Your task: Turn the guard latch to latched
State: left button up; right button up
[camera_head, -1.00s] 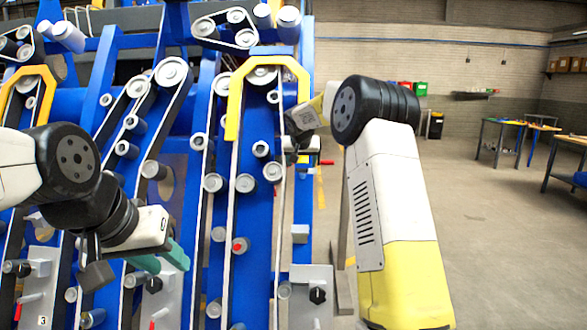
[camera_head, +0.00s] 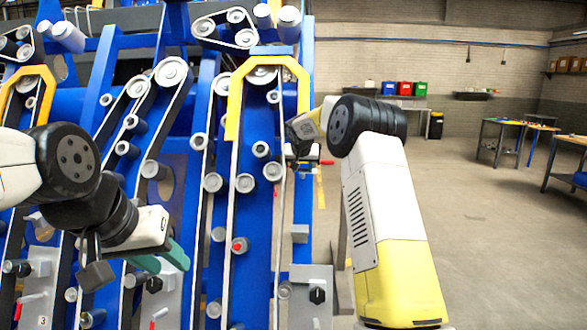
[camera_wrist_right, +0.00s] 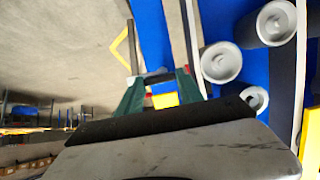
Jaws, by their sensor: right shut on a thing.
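My right gripper (camera_head: 308,162) is at the right edge of the blue chassis, beside the right leg of the yellow guard (camera_head: 303,85). In the right wrist view, its green fingers (camera_wrist_right: 160,95) are shut on a small yellow part (camera_wrist_right: 165,101), which looks like the guard latch. A small red tip (camera_head: 327,162) shows just right of the gripper in the head view. The latch is mostly hidden by the hand, so its angle cannot be told. My left gripper (camera_head: 162,260) has teal fingers spread apart and is empty, in front of the lower left rollers.
Several grey rollers and belts (camera_head: 245,183) cover the blue chassis near both hands. A grey panel with a black knob (camera_head: 317,295) is below the right gripper. Open floor (camera_head: 480,240) lies to the right, with workbenches (camera_head: 502,140) further back.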

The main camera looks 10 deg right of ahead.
jog(key=n, duration=0.2)
jog(key=n+h, duration=0.1)
jog(key=n, duration=0.2)
jog(key=n+h, duration=0.1)
jog(key=n, duration=0.2)
jog(key=shift+a+f, duration=0.1)
jog(key=shift+a, duration=0.25)
jog(key=n+h, duration=0.1)
jog(key=n, duration=0.1)
jog(key=n+t, duration=0.1)
jog(key=n, duration=0.1)
jog(key=shift+a+f+n+h, duration=0.1)
jog(key=shift+a+n+h, duration=0.05)
jog(key=shift+n+h, duration=0.25)
jog(key=shift+s+f+n+t, duration=0.1)
jog(key=shift+n+t, duration=0.3)
jog(key=shift+n, duration=1.2)
jog(key=o, duration=1.4)
jog(key=shift+v, duration=3.85)
